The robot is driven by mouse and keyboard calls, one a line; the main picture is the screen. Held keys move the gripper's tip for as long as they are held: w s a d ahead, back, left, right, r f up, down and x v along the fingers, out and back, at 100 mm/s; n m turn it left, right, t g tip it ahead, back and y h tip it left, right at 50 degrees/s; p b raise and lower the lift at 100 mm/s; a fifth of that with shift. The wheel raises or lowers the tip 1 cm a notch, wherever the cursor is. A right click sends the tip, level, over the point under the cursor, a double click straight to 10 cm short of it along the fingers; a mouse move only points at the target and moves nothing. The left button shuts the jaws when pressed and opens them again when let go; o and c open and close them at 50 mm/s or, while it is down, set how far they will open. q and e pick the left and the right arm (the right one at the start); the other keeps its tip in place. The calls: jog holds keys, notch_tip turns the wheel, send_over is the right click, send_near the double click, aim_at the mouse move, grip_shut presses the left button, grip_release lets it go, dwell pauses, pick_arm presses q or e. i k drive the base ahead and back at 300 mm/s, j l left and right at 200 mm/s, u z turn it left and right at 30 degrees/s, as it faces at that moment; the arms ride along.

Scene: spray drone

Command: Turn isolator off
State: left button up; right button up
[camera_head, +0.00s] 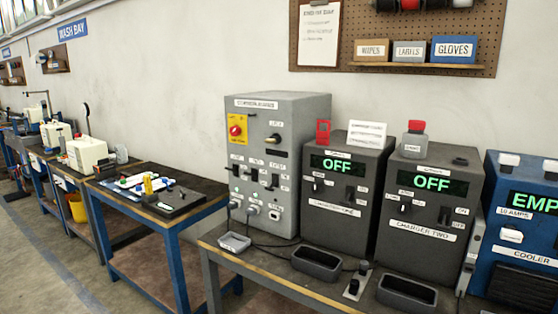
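The isolator is likely the red rotary knob (236,130) on a yellow plate, at the upper left of a tall grey cabinet's front face. The grey cabinet (283,108) stands on the bench against the wall. The knob's exact pointing angle is too small to tell. Several small black switches with labels sit lower on the same face, with a black handle (273,139) to the right of the knob. Neither of my grippers is in view.
To the right, two dark chargers (345,215) (432,180) read OFF in green. A blue cooler box (517,240) stands at the far right edge. A grey tray (234,242) and two bins sit along the bench front. The knob's front is unobstructed.

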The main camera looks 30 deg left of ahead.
aim_at(235, 131)
jog(key=u, duration=1.35)
jog(key=i+j, duration=0.15)
jog(key=j, duration=0.15)
jog(key=i+j, duration=0.15)
jog(key=j+u, duration=0.05)
jog(key=j, duration=0.1)
